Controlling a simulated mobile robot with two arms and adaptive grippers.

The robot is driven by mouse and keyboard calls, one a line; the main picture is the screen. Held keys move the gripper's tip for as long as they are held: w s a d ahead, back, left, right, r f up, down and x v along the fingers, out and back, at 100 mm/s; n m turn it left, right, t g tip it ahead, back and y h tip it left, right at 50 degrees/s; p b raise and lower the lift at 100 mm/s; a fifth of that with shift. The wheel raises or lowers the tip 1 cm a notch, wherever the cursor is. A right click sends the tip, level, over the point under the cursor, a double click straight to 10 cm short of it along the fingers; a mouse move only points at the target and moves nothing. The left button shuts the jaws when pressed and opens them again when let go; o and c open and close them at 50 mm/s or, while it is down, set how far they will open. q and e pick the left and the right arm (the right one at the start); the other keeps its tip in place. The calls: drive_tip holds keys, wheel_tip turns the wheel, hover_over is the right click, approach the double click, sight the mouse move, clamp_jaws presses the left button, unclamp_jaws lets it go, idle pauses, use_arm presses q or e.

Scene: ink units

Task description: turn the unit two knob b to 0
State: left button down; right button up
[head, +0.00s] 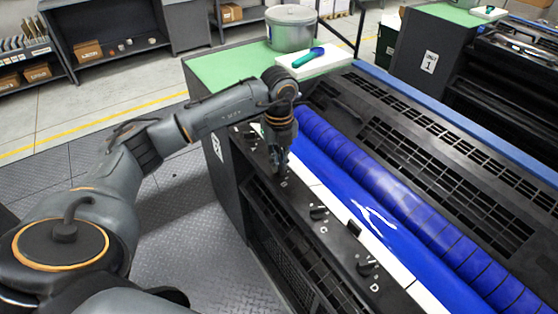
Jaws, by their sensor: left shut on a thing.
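My left gripper (280,165) reaches down from the left onto the black control strip (300,197) of the near ink unit. Its fingers are shut at the spot just above a small white letter, seemingly B, and around the knob there. The fingers hide that knob, so I cannot read its setting. Knob C (318,212) and knob D (367,266) stand uncovered further along the strip toward the lower right. My right gripper is not in view.
A long blue ink roller (385,208) runs beside the strip. A green top (222,67) holds a grey tin (291,27) and a white pad with a blue-green tool (308,57). Another unit with a "1" sign (429,62) stands behind right. Open floor lies left.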

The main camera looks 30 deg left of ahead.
use_arm(q)
drive_tip(key=shift+r, duration=0.1)
drive_tip(key=c, duration=1.4)
unclamp_jaws()
wheel_tip(320, 180, up, 12)
drive_tip(key=shift+f, duration=0.1)
